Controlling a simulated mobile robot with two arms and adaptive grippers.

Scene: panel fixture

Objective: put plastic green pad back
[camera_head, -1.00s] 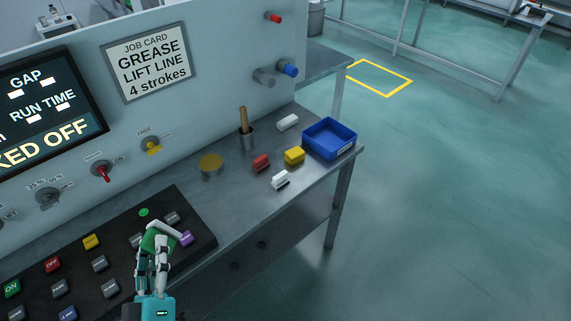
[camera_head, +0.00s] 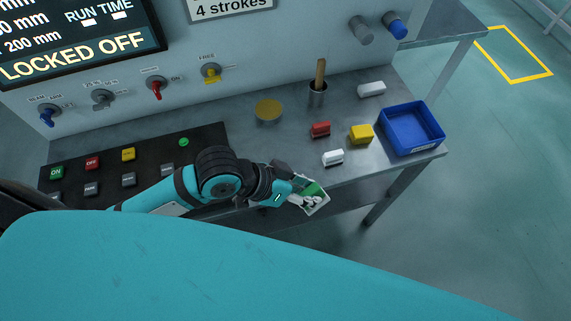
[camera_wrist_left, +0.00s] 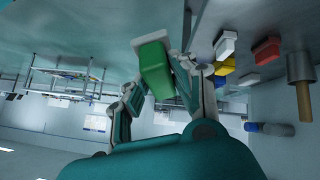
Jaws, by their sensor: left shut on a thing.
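The green pad (camera_head: 313,190) is in my left gripper (camera_head: 312,199), just off the front edge of the bench in the head view. In the left wrist view the green pad (camera_wrist_left: 153,66) sits between the two fingers of the left gripper (camera_wrist_left: 160,72), which is shut on it. Part of the pad is hidden by the fingers. My right gripper is not in view.
On the bench are a white block (camera_head: 333,158), a red block (camera_head: 320,130), a yellow block (camera_head: 361,134), another white block (camera_head: 372,89) and a blue bin (camera_head: 438,137). A metal cup (camera_head: 317,97) holds a wooden handle. A yellow disc (camera_head: 268,110) stands left of it.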

